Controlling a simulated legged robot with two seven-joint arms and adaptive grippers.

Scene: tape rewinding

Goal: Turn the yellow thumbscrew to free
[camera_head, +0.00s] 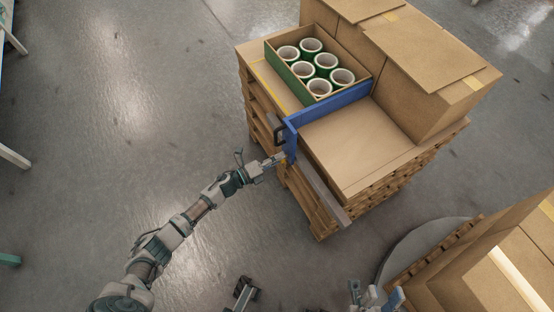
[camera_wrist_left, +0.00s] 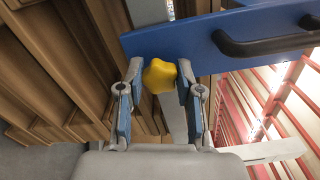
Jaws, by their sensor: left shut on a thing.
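The yellow thumbscrew (camera_wrist_left: 159,75) is a lobed knob below the blue panel (camera_wrist_left: 220,41), between the fingertips of my left gripper (camera_wrist_left: 159,77) in the left wrist view. The fingers are closed on its two sides. In the head view my left gripper (camera_head: 282,161) reaches the near end of the blue panel (camera_head: 330,107), and the thumbscrew shows only as a small yellow spot there. The panel has a black handle (camera_wrist_left: 265,45). What I take for my right gripper (camera_head: 374,297) is partly cut off at the bottom edge; its finger opening is unclear.
A pallet stack (camera_head: 318,212) carries a box (camera_head: 283,76) of green tape rolls, a bare cardboard surface (camera_head: 355,145) and large cartons (camera_head: 430,75). A metal bar (camera_head: 325,195) runs along its near side. More cartons (camera_head: 480,270) stand at lower right.

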